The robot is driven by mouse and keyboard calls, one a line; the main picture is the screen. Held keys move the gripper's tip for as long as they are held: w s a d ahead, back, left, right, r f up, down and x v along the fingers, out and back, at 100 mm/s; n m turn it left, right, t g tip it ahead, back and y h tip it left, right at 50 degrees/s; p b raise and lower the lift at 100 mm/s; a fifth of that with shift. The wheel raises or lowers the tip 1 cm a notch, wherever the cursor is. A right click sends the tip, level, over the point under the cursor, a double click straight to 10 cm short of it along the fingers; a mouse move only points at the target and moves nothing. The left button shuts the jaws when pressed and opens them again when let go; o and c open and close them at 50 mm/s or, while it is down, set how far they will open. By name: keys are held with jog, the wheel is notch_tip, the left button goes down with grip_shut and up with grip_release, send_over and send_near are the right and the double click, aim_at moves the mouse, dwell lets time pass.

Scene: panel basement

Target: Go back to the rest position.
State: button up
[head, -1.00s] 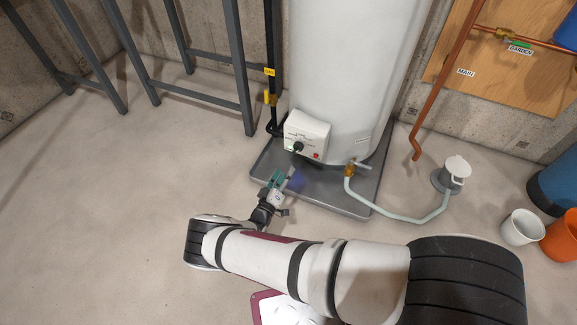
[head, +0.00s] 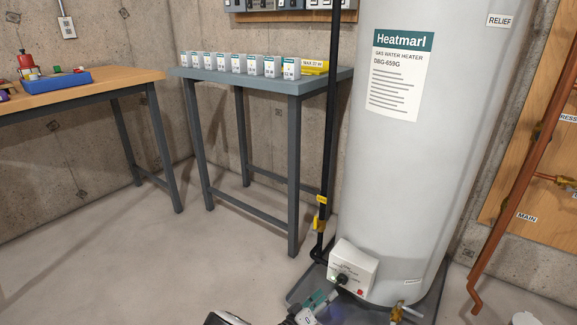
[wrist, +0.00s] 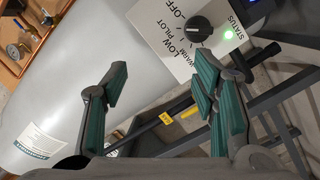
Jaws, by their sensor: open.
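My gripper (head: 322,302) is at the bottom of the head view, low in front of the water heater's white control box (head: 352,266). In the wrist view my gripper (wrist: 163,82) has its two teal-padded fingers spread wide, with nothing between them. The control box also shows in the wrist view (wrist: 178,52), just beyond the fingertips, with its black knob (wrist: 198,28) clear of both fingers. The knob is ringed by OFF, PILOT, LOW and WARM labels; which one it marks I cannot tell for sure. The status light (wrist: 228,35) glows green. Most of my arm is out of the head view.
The tall white water heater (head: 405,180) stands on a grey pan (head: 300,288). A black gas pipe (head: 328,130) with a yellow valve runs beside it. A grey table (head: 215,74) bears several small boxes. Copper pipes (head: 520,180) are at right. The floor at left is clear.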

jog(key=s+d+r+m+g+h, duration=0.1)
jog(key=d+r+m+g, duration=0.3)
jog(key=r, duration=0.6)
jog(key=s+d+r+m+g+h, duration=0.1)
jog(key=r+g, duration=0.4)
jog(key=r, duration=0.4)
jog(key=s+d+r+m+g+y, duration=0.1)
jog(key=s+d+r+g+y, duration=0.15)
jog(key=s+r, duration=0.45)
jog(key=s+d+r+m+g+y, duration=0.1)
jog(key=s+d+r+g+y, duration=0.15)
jog(key=r, duration=0.75)
jog(key=s+r+n+y, duration=0.1)
jog(key=s+r+y, duration=0.2)
jog(key=s+r, duration=0.4)
jog(key=s+r+n+y, duration=0.1)
jog(key=s+r+y, duration=0.3)
jog(key=s, duration=0.5)
jog(key=s+a+r+n+t+y, duration=0.2)
jog(key=s+a+n+y, duration=0.1)
jog(key=s, duration=1.3)
notch_tip(320, 180, up, 34)
jog(key=n+t+p, duration=0.1)
jog(key=t+p, duration=0.3)
jog(key=p, duration=2.8)
jog(key=shift+s+r+p, duration=0.15)
jog(key=shift+r+p, duration=0.1)
jog(key=shift+p, duration=0.15)
jog(key=shift+d, duration=0.1)
